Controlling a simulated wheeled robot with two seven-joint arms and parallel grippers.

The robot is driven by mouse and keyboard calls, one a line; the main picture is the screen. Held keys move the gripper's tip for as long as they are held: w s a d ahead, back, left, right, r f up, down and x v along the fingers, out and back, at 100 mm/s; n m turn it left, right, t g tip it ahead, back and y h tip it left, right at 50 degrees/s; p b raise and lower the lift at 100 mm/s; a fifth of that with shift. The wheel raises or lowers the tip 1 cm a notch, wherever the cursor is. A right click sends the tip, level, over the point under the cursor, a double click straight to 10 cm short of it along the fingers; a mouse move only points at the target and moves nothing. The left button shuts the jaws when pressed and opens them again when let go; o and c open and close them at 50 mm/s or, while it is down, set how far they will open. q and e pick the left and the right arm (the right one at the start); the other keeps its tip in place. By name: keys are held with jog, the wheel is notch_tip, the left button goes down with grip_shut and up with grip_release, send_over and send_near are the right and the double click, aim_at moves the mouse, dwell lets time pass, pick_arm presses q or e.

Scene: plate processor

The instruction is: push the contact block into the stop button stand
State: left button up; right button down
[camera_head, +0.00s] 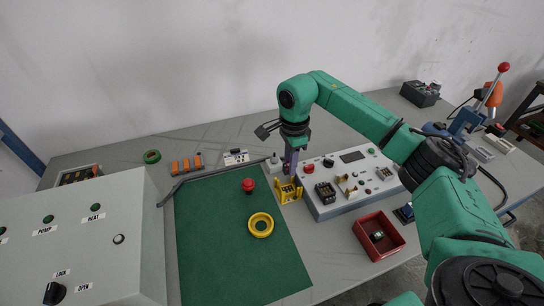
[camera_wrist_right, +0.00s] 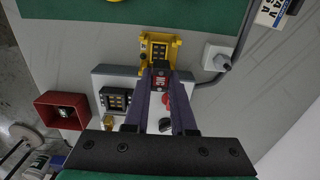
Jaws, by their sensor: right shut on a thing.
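The yellow stop button stand (camera_head: 288,190) is on the grey table between the green mat and the sloped control panel. It also shows in the right wrist view (camera_wrist_right: 159,45). My right gripper (camera_head: 291,170) points down at the stand from above. My left gripper is not in view.
The control panel (camera_head: 347,197) stands right beside the stand. A red bin (camera_head: 364,226) holds a small part. A red button head (camera_head: 248,185) and a yellow ring (camera_head: 261,226) lie on the green mat (camera_head: 215,245). A large grey cabinet (camera_head: 85,235) fills the left.

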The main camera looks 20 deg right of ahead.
jog(key=shift+w+f, duration=0.1)
jog(key=shift+f, duration=0.15)
jog(key=shift+f+b, duration=0.15)
jog(key=shift+b, duration=0.2)
jog(key=b, duration=0.4)
send_over(289, 190)
jog(key=f, duration=0.5)
jog(key=shift+w+d+f, duration=0.1)
jog(key=shift+w+f, duration=0.05)
jog(key=shift+w, duration=0.05)
dwell(0.4)
jog(key=shift+s+f+b, duration=0.1)
jog(key=shift+f+b, duration=0.45)
jog(key=shift+f, duration=0.45)
dwell(0.4)
